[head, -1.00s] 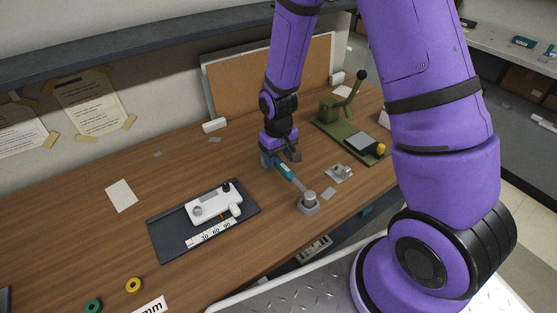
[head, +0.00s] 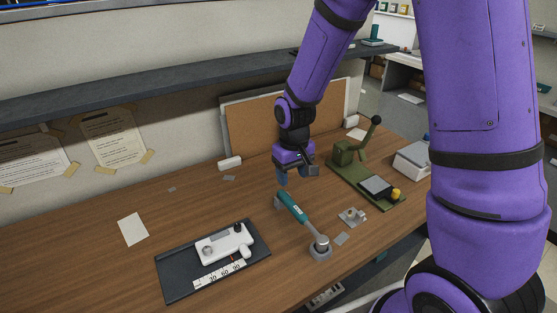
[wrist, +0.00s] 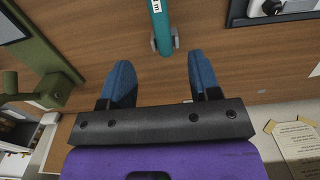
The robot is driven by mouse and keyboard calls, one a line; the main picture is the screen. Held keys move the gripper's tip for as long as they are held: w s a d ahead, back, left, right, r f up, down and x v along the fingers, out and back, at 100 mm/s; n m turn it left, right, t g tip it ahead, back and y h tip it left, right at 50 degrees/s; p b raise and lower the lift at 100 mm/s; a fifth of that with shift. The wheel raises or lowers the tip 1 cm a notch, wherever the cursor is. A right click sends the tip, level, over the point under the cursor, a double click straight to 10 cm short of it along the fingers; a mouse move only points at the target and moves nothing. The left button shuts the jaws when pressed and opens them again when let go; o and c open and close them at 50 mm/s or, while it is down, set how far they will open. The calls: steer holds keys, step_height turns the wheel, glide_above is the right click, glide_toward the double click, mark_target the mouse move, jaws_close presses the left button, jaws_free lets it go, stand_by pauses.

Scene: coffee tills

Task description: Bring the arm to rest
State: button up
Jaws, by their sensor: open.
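My gripper (head: 284,180) hangs from my purple arm above the wooden bench, with its blue fingers pointing down. In the wrist view my gripper (wrist: 160,85) has its two blue fingers spread wide with nothing between them. A teal-handled tool (head: 292,206) lies on the bench just below and in front of the gripper, its far end at a round grey metal piece (head: 320,247). The end of the teal handle (wrist: 160,20) also shows ahead of the open fingers in the wrist view, apart from them, beside a small grey support.
A green lever press (head: 345,152) on a green base stands right of the gripper. A dark tray (head: 180,279) with a white device (head: 224,243) lies at the front left. A cork board (head: 250,125) and a shelf (head: 150,95) are behind. The bench's left side is mostly clear.

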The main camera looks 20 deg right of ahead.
steer(key=s+d+r+m+t, duration=0.15)
steer(key=s+r, duration=0.25)
steer(key=r, duration=0.4)
steer(key=s+d+r+t, duration=0.1)
steer(key=s+d+r, duration=0.1)
steer(key=s+r, duration=0.4)
steer(key=s+d+r+t, duration=0.1)
steer(key=s+d+r, duration=0.15)
steer(key=r, duration=0.65)
steer(key=s+r+t, duration=0.1)
steer(key=s+r, duration=0.3)
steer(key=s, duration=0.5)
steer(key=shift+s+d+m+t, duration=0.35)
steer(key=shift+d, duration=0.1)
